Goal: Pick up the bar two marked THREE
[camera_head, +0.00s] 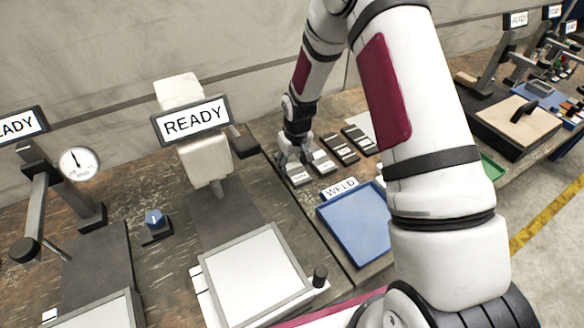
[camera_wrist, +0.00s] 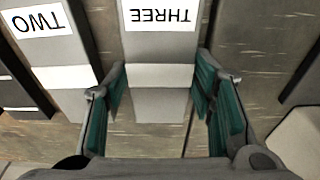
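The grey bar marked THREE (camera_wrist: 160,44) lies in the wrist view with its white label upside down and a pale band across it. My gripper (camera_wrist: 160,88) is open, with one teal-padded finger on each side of the bar's near end. I cannot tell whether the pads touch it. In the head view my gripper (camera_head: 292,156) is low over the leftmost bar (camera_head: 299,177) in a row on the bench; its label is too small to read surely. A neighbouring grey bar marked TWO (camera_wrist: 60,60) lies to the left in the wrist view.
Dark bars (camera_head: 341,149) lie to the right of the pale bars. A blue tray (camera_head: 355,222) with a WELD sign (camera_head: 340,188) stands nearer. A READY screen (camera_head: 190,121) on a pale stand is to the left. My arm hides part of the bench at right.

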